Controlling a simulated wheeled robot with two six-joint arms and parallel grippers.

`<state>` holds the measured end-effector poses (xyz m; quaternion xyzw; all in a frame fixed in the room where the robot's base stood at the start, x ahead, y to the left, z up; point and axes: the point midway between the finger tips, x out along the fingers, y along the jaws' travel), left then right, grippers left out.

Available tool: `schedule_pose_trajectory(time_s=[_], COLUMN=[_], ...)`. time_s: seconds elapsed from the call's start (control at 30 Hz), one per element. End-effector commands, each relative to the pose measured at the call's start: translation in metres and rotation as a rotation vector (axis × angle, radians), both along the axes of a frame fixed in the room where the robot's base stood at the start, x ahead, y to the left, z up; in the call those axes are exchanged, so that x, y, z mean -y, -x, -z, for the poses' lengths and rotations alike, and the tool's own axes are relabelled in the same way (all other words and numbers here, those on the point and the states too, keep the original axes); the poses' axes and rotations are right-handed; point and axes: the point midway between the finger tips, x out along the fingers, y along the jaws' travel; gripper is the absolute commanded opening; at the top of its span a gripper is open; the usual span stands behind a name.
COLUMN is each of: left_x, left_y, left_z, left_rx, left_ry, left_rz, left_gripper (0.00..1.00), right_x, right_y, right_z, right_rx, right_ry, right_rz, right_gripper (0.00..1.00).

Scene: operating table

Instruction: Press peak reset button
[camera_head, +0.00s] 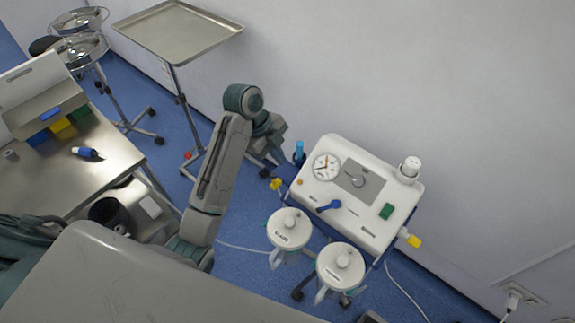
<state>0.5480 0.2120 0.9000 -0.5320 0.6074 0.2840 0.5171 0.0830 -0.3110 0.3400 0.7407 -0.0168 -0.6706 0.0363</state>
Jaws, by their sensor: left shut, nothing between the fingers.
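A white medical device (375,225) with a sloped top panel stands right of centre. Its panel carries a round dial gauge (326,167), a grey plate with a knob (358,181), a blue lever (329,206), a green switch (386,211) and a small orange button (299,182) at the left edge. No label is readable, so I cannot tell which control is the peak reset button. My left gripper (272,150) is shut and empty, just left of the device, apart from the panel; its fingertips are small and partly hidden behind my arm. My right gripper is not in view.
Two white-lidded canisters (289,229) hang at the device's front. A blue part (299,150) and a yellow connector (276,184) stick out at its left. A tray stand (180,33) stands behind, and a steel table (115,160) is at left. The wall is close behind the device.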

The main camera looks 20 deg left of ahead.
Motion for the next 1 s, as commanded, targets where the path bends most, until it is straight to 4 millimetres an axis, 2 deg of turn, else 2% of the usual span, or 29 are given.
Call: schedule_pose_trajectory(time_s=[0.13, 0.5, 0.73, 1.0], left_x=[0.007, 0.035, 0.039, 0.041], left_y=[-0.002, -0.009, -0.027, -0.031], left_z=[0.024, 0.09, 0.113, 0.12], left_rx=[-0.001, -0.005, -0.002, 0.001], left_ry=[0.001, 0.002, 0.001, -0.001], left_rz=[-0.001, 0.0, 0.0, -0.001], left_gripper=[0.0, 0.0, 0.0, 0.0], right_x=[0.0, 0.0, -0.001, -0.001], right_y=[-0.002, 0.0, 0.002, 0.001], right_z=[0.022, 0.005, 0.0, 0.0], right_rx=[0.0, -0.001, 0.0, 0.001], right_ry=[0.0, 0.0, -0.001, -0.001], right_rz=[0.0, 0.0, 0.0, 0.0], right_gripper=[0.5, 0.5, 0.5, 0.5])
